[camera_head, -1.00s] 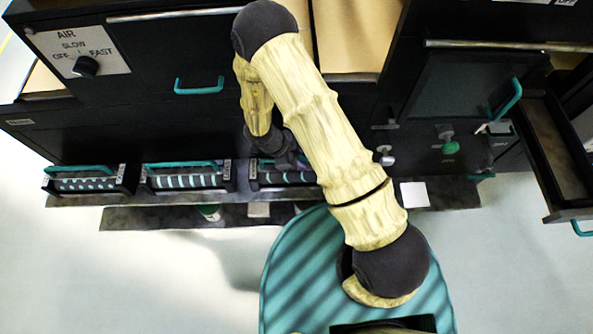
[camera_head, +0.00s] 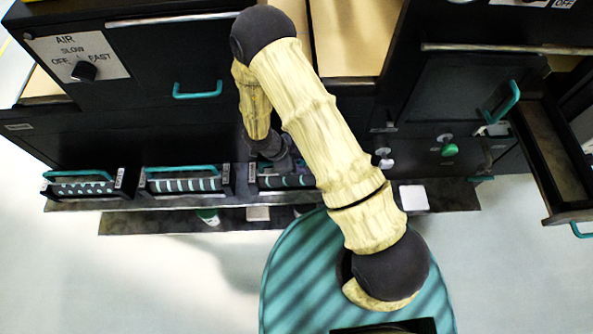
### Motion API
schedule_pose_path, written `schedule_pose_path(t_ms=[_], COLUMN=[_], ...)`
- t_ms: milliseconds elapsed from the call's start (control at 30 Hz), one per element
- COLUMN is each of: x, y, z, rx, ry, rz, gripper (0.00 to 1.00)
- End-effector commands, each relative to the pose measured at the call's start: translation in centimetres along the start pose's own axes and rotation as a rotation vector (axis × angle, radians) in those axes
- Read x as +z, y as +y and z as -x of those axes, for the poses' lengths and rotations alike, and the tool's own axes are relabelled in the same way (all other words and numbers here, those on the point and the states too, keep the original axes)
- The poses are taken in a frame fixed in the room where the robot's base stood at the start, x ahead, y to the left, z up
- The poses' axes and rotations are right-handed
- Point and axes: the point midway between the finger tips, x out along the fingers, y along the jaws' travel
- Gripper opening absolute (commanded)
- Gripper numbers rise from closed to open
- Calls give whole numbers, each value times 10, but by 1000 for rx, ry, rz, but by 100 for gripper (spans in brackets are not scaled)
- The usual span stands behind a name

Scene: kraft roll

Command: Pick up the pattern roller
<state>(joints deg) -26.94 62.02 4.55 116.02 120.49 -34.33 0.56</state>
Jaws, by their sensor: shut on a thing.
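Three pattern rollers sit in dark holders along the front shelf. The left pattern roller (camera_head: 86,188) has a dotted pattern and the middle pattern roller (camera_head: 183,185) has broad bands. The right pattern roller (camera_head: 292,181) is partly hidden by my arm. Each of the left and middle rollers has a teal handle above it. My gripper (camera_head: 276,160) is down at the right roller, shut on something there. Its fingertips and the exact grasp are hidden behind the wrist and arm, but it appears to be at that roller.
A control panel with a black knob (camera_head: 84,71) is at the upper left. A teal drawer handle (camera_head: 198,90) projects from the cabinet front. An open drawer (camera_head: 552,165) juts out at the right. A green knob (camera_head: 449,150) sits nearby. The floor at the lower left is clear.

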Motion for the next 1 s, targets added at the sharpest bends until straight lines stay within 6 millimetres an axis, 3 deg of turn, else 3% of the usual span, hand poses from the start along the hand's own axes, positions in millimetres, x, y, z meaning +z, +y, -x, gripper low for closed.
schedule_pose_path(t_ms=[267, 800, 1000], x=[-6, -46, -53], y=[-1, -1, -1], z=[10, 81, 92], rx=[-2, -3, -2], ry=[0, -1, 1], rz=[-2, -4, -1], gripper=[0, 0, 0])
